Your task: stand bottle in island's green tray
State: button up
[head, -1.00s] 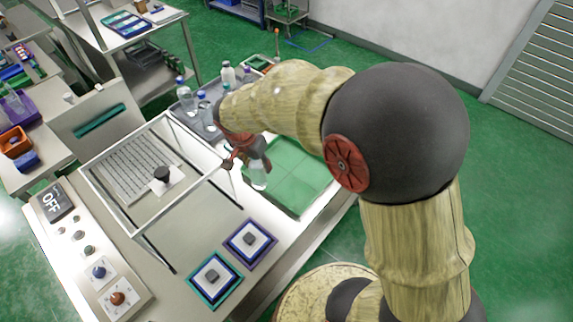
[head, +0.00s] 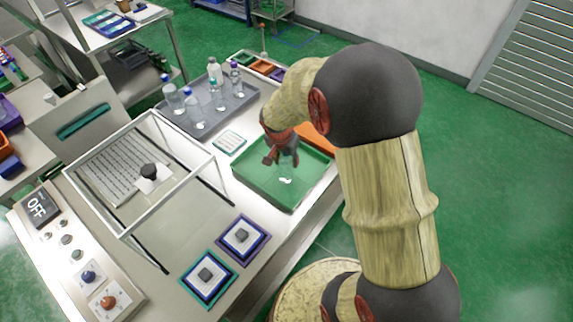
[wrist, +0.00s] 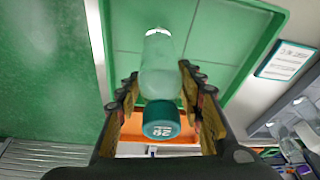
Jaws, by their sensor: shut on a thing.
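The green tray (head: 258,180) lies on the island's right part, to the right of the framed box. My gripper (head: 281,158) is over the tray, pointing down, and is shut on a clear bottle (head: 286,177). In the wrist view the bottle (wrist: 160,68) sits between both fingers of my gripper (wrist: 158,100), its teal cap (wrist: 161,120) towards me and its base towards the tray floor (wrist: 210,35). The bottle looks roughly upright. I cannot tell whether its base touches the tray floor. My gripper hides part of the bottle in the head view.
A grey tray (head: 237,104) with several bottles stands behind the green tray. A small white card (head: 229,141) lies between them. An orange tray (head: 318,138) adjoins the green tray's far side. A framed clear box (head: 150,180) stands at left. The green tray shows no other object.

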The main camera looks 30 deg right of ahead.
aim_at(284, 155)
jog(key=shift+f, duration=1.35)
jog(key=shift+f+b, duration=0.1)
jog(key=shift+b, duration=0.3)
jog(key=o, duration=1.4)
jog(key=p+v, duration=0.2)
jog(key=v, duration=1)
jog(key=shift+p, duration=0.4)
jog(key=s+a+r+n+t, duration=0.1)
jog(key=s+a+r+n, duration=0.15)
jog(key=r, duration=0.35)
jog(key=s+a+r+n+t, duration=0.1)
jog(key=s+a+r+n, duration=0.15)
jog(key=r, duration=0.25)
jog(key=s+a+r+n+t+y, duration=0.1)
jog(key=s+a+r+n, duration=0.2)
jog(key=s, duration=0.4)
jog(key=s+a+r+n+y, duration=0.1)
jog(key=s+a+r+n, duration=0.2)
jog(key=s+a+r, duration=0.1)
jog(key=s+r, duration=0.1)
jog(key=s, duration=0.1)
jog(key=shift+s+a+n+t+y, duration=0.15)
jog(key=shift+s+n+t+y, duration=0.15)
jog(key=shift+s+n+t, duration=0.1)
